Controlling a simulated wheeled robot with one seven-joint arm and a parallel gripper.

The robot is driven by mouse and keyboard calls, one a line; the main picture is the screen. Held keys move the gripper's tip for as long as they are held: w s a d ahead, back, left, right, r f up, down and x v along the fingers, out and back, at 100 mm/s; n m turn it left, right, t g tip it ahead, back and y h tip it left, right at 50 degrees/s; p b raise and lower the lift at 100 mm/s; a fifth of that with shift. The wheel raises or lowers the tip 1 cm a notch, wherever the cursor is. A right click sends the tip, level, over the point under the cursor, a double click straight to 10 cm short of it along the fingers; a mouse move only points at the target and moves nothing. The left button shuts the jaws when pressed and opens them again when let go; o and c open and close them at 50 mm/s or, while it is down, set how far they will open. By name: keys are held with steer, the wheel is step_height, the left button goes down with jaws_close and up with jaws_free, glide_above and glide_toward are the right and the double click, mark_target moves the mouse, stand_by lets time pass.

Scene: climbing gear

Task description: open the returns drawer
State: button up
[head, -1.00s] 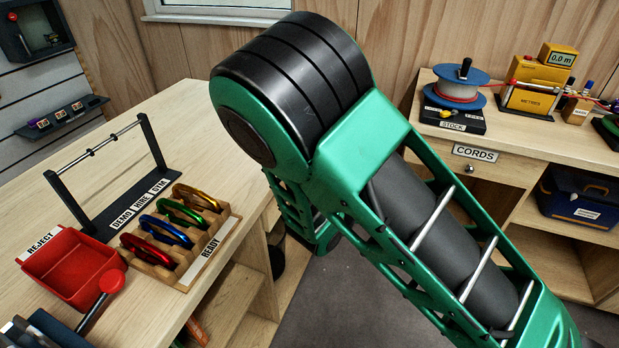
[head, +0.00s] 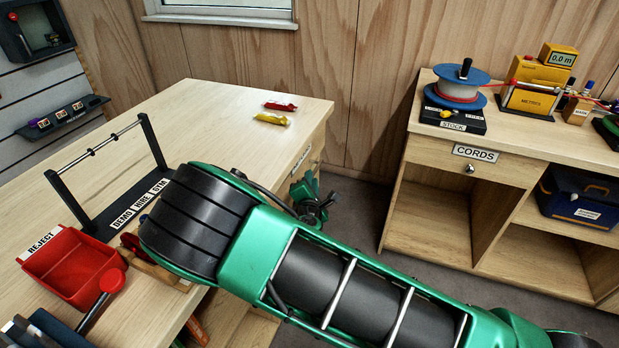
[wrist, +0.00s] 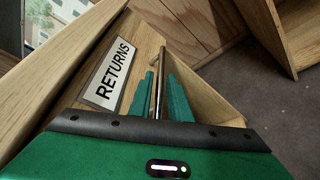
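The returns drawer front (wrist: 137,88) shows in the wrist view with its white RETURNS label (wrist: 108,76). It is in the right end of the workbench, and I see no gap around it. In the wrist view, the green fingers of my gripper (wrist: 163,88) stand close together just right of the label, pointing at the drawer front. A shiny metal piece (wrist: 158,66), probably the drawer's pull, lies in line with the narrow gap between them. Whether the fingers touch it is unclear. In the head view my gripper (head: 312,200) is beside the bench end, partly behind my arm.
On the bench (head: 215,115) are a red REJECT tray (head: 75,268), a dark rail stand (head: 150,140), and red (head: 281,106) and yellow (head: 271,118) items. A CORDS cabinet (head: 430,165) stands right. Open floor (head: 350,215) lies between.

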steer(key=shift+x, duration=1.55)
